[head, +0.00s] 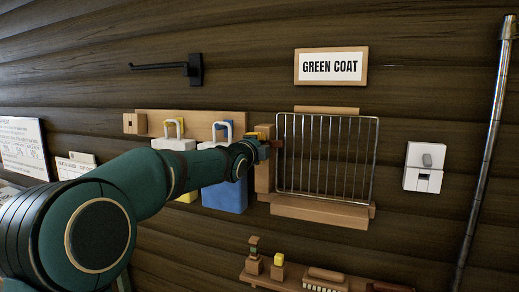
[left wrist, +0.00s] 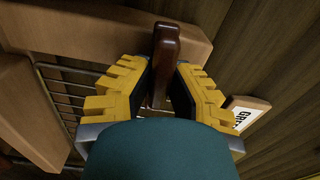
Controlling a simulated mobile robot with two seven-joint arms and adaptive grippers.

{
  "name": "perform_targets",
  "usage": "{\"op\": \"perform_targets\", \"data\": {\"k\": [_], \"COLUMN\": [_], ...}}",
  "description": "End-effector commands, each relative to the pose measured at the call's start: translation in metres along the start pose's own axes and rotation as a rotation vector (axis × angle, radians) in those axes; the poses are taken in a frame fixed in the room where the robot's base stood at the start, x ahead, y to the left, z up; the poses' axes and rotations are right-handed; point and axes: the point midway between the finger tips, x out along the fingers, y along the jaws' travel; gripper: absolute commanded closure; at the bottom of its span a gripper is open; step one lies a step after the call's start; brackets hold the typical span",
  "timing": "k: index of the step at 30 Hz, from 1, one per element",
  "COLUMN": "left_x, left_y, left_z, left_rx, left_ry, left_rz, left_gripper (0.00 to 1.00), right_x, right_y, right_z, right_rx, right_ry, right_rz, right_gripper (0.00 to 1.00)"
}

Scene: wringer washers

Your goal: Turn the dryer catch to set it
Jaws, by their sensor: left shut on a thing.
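The dryer is a wire rack (head: 325,160) in a wooden frame on the plank wall in the head view. Its catch, a dark red-brown wooden piece, shows small at the dryer's left side (head: 277,144). In the left wrist view the catch (left wrist: 166,45) stands between the yellow fingers, in front of a pale wooden bar (left wrist: 110,22). My left gripper (head: 267,143) is shut on the catch; its fingers show in the left wrist view (left wrist: 160,90). The hand covers part of the catch and the dryer's left post. My right gripper is in neither view.
A GREEN COAT sign (head: 331,66) hangs above the dryer. A white switch box (head: 424,167) and metal pipe (head: 487,150) are to the right. A wooden rail (head: 200,117) with padlock-like items and a blue block (head: 225,197) are left. A small shelf (head: 310,282) is below.

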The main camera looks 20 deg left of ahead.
Motion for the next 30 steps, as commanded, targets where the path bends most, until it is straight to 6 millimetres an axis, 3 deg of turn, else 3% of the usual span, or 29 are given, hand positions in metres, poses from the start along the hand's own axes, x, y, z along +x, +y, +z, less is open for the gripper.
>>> {"op": "perform_targets", "data": {"k": [11, 12, 14, 15, 25, 30], "left_x": [0.000, 0.000, 0.000, 0.000, -0.001, -0.014], "left_y": [-0.004, -0.004, -0.004, -0.003, -0.002, -0.003], "left_z": [0.000, 0.000, 0.000, 0.000, 0.000, -0.002], "left_rx": [0.004, 0.004, 0.004, 0.004, 0.003, 0.004], "left_ry": [0.001, 0.000, 0.000, 0.000, 0.000, 0.002], "left_rz": [-0.009, -0.009, -0.008, -0.007, -0.003, -0.004], "left_gripper": [1.00, 0.78, 0.57, 0.52, 0.52, 0.52], "right_x": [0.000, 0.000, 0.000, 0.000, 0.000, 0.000], "right_y": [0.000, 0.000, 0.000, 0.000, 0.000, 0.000], "right_z": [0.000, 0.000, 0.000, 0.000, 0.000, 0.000], "right_rx": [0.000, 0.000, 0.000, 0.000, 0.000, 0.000], "right_ry": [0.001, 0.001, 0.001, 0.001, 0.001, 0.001], "right_rz": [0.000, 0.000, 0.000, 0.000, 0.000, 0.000], "right_gripper": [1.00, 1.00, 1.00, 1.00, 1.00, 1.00]}}
